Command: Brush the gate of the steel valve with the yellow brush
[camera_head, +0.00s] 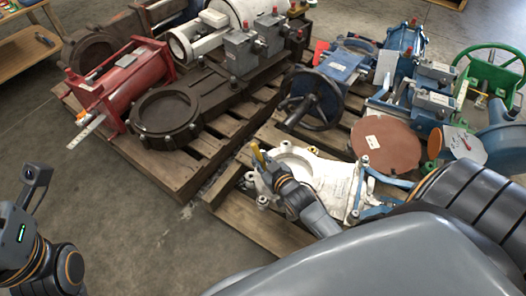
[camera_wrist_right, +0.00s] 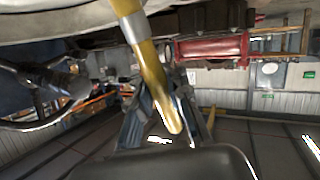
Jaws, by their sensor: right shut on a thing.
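The yellow brush (camera_head: 257,153) is a small yellow tip at my right gripper (camera_head: 265,165) in the head view. In the right wrist view the brush's yellow handle (camera_wrist_right: 150,70) with a grey band runs up between the dark fingers. My right gripper is shut on it. It is over the left part of a white valve (camera_head: 335,178) with a round opening; I cannot tell whether the brush touches it. A dark brown steel-looking gate valve (camera_head: 205,98) lies on the left pallet. Which valve is the steel one is not certain. My left arm shows at the lower left; its fingers do not show.
A red cylinder actuator (camera_head: 125,80), a blue valve with a black handwheel (camera_head: 315,95), a brown disc (camera_head: 387,142) and a green handwheel (camera_head: 490,65) crowd the wooden pallets (camera_head: 255,215). A wooden table (camera_head: 25,50) stands at the upper left. The floor at left is clear.

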